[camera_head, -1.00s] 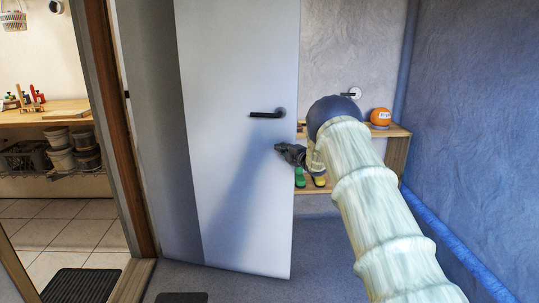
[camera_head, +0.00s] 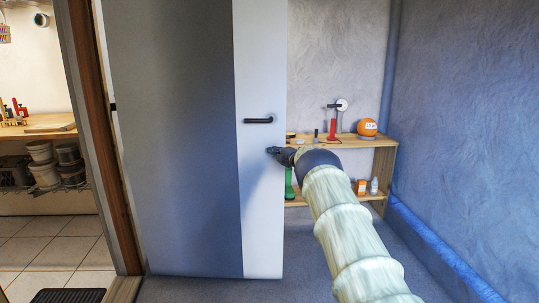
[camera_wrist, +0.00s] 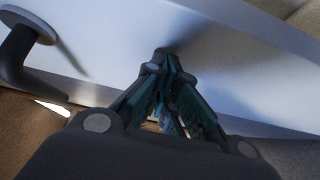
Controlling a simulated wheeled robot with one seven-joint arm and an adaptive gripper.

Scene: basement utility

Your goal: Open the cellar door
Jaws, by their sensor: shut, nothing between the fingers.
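The cellar door (camera_head: 180,150) is a tall pale leaf standing open to the right of the wood-framed doorway, its free edge toward the right. Its dark lever handle (camera_head: 259,121) is near that edge; it also shows at the upper left of the wrist view (camera_wrist: 18,55). My gripper (camera_head: 271,151) is below the handle, at the door's face near the free edge. In the wrist view its fingers (camera_wrist: 163,58) are shut and empty, with the tips at the pale door surface (camera_wrist: 215,65). I cannot tell whether they touch it.
A blue pipe runs along the right wall (camera_head: 470,130). The doorway shows a tiled floor (camera_head: 45,245) and a workbench (camera_head: 40,130).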

